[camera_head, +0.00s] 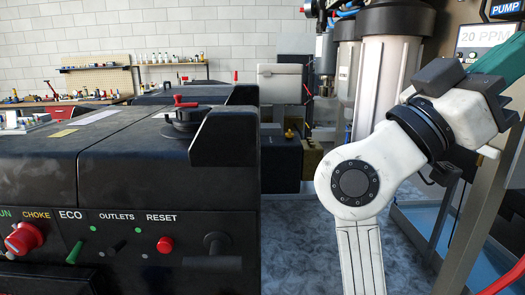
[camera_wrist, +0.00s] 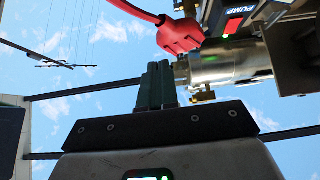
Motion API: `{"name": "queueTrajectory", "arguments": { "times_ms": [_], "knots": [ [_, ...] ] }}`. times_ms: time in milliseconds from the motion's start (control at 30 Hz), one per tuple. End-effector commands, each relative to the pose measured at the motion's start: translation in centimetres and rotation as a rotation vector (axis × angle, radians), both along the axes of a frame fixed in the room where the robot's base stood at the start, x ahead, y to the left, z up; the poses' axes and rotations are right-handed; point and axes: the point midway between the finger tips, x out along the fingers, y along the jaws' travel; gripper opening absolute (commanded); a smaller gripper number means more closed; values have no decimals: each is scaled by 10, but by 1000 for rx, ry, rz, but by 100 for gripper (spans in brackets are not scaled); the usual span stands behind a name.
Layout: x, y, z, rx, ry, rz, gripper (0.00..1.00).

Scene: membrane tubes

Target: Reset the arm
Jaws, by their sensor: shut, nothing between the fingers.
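My arm stands at the right of the head view, with its white elbow joint (camera_head: 355,183) low and the wrist bent up to the right. My gripper (camera_head: 505,58) is at the right edge, its green fingers running towards the picture's edge, where the tips are cut off or hard to see. In the wrist view my gripper (camera_wrist: 157,72) points up with both green fingers pressed together and nothing between them. Past the fingertips are a red plug-like part with a cable (camera_wrist: 180,36) and a metal cylinder (camera_wrist: 225,62); whether the fingers touch either, I cannot tell.
A black generator (camera_head: 130,150) with a control panel fills the left. White membrane tubes (camera_head: 378,85) stand behind my arm. A PUMP sign (camera_head: 507,8) and a 20 PPM display (camera_head: 485,37) are at upper right, above a metal frame (camera_head: 480,210). Bare floor (camera_head: 300,245) shows between.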

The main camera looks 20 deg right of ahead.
Motion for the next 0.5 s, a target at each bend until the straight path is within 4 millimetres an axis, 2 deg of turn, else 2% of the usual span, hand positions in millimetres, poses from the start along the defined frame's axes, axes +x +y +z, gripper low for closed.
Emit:
{"name": "queueTrajectory", "arguments": {
  "times_ms": [267, 367, 500],
  "knots": [
    [10, -19, -31, 89, 47, 67, 0],
    [14, -28, -47, 137, 71, 99, 0],
    [23, -44, -78, 223, 120, 155, 0]
  ]
}}
